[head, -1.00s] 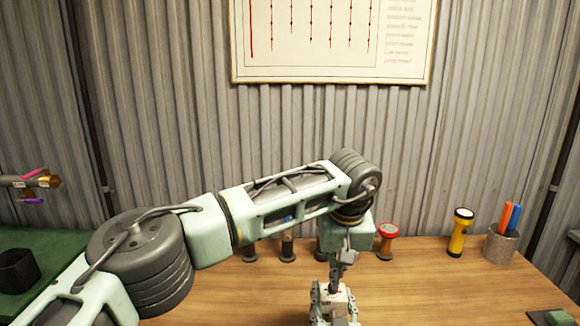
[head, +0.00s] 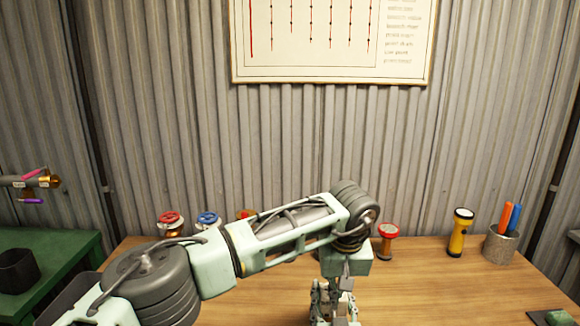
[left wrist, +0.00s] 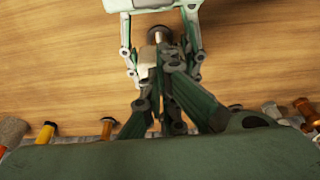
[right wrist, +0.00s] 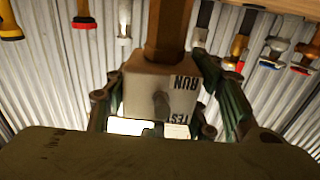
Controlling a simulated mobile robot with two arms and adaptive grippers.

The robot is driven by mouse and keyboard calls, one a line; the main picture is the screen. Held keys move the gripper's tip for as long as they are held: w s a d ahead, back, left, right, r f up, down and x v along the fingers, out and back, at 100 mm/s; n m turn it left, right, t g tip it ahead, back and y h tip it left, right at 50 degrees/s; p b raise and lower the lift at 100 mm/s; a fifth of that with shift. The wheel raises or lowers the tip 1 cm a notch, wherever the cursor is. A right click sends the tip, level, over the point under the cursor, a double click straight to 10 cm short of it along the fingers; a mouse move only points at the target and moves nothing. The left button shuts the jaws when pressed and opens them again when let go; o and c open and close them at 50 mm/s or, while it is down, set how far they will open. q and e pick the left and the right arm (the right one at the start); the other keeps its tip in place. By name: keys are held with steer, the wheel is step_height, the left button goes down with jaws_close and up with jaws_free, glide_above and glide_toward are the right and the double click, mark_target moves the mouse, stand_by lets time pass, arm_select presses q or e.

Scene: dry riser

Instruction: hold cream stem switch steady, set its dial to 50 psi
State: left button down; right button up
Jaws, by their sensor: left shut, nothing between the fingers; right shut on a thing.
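The cream stem switch shows best in the right wrist view, as a cream block (right wrist: 150,90) with the words RUN and TEST, a small dark lever and a copper-brown stem. My right gripper (right wrist: 160,75) is shut on it, one finger on each side. In the left wrist view, part of a cream body (left wrist: 147,62) and a dark round cap show just beyond my left gripper (left wrist: 172,58), whose fingers are shut and empty. In the head view my left gripper (head: 336,298) points down over the table and mostly hides the switch. I cannot read any psi dial.
On the wooden table (head: 440,290) stand a red-topped post (head: 388,238), a yellow flashlight (head: 459,234) and a grey pen cup (head: 500,246). Red (head: 170,222) and blue (head: 207,220) handwheels stand behind my left arm. A green bench (head: 60,255) is at left.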

arm_select(q)
steer(key=shift+f, duration=0.3)
steer(key=shift+w+a+f, duration=0.1)
steer(key=shift+w+a, duration=0.05)
steer(key=shift+w, duration=0.4)
arm_select(e)
steer(key=shift+s+a+r, duration=0.1)
steer(key=shift+a, duration=0.05)
stand_by(0.4)
arm_select(q)
steer(key=shift+w+a, duration=0.1)
steer(key=shift+a, duration=0.15)
stand_by(0.4)
stand_by(0.4)
steer(key=shift+s, duration=0.35)
steer(key=w+v, duration=0.1)
steer(key=v, duration=0.5)
steer(key=shift+d+r, duration=0.2)
steer(key=shift+r, duration=0.05)
